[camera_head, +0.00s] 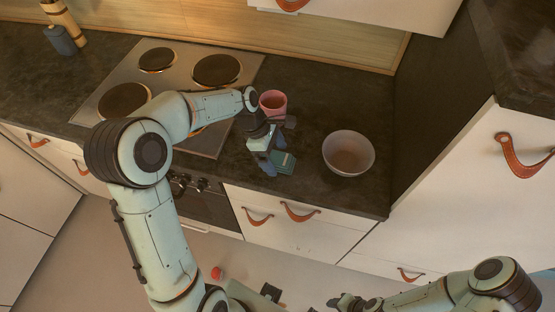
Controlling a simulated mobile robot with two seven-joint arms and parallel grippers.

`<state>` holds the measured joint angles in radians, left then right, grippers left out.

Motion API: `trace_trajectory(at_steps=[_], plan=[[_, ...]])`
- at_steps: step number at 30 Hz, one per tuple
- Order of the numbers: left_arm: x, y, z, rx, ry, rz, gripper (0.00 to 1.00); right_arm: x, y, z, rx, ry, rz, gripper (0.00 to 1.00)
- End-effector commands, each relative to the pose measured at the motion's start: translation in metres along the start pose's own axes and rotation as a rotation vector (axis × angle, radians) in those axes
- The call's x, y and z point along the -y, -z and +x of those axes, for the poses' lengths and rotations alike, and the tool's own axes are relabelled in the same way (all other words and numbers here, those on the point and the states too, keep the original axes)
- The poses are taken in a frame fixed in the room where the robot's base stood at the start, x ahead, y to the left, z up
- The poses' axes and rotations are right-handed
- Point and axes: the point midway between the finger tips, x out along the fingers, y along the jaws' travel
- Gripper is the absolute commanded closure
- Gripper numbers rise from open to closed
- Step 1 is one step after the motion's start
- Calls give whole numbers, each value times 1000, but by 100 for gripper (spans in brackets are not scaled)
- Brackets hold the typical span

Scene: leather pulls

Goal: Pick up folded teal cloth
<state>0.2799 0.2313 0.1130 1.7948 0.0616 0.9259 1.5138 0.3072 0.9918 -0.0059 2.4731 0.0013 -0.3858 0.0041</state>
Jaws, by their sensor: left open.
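The folded teal cloth (284,163) lies on the dark countertop near its front edge, between the stove and the bowl. My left gripper (268,158) is open and points down at the left side of the cloth. Its fingers partly overlap the cloth in the picture, and I cannot tell whether they touch it. My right gripper (346,300) is low at the bottom of the picture, in front of the cabinets and away from the cloth. Its jaws are too small to read.
A pink cup (273,101) stands just behind my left gripper. A pale bowl (348,153) is right of the cloth. The stove (185,75) is on the left. Drawers with leather pulls (299,212) lie below the counter edge. A dark tall panel bounds the right.

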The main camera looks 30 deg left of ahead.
Motion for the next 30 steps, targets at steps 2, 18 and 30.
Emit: trace_trajectory(at_steps=[2, 18, 30], plan=[[0, 0, 5, 0, -1, 0, 8, 0, 0, 1, 0, 0, 0, 57], [0, 1, 7, 0, -1, 1, 8, 0, 0, 0, 0, 0, 0, 57], [0, 2, 10, 0, -1, 1, 8, 0, 0, 0, 0, 0, 0, 57]])
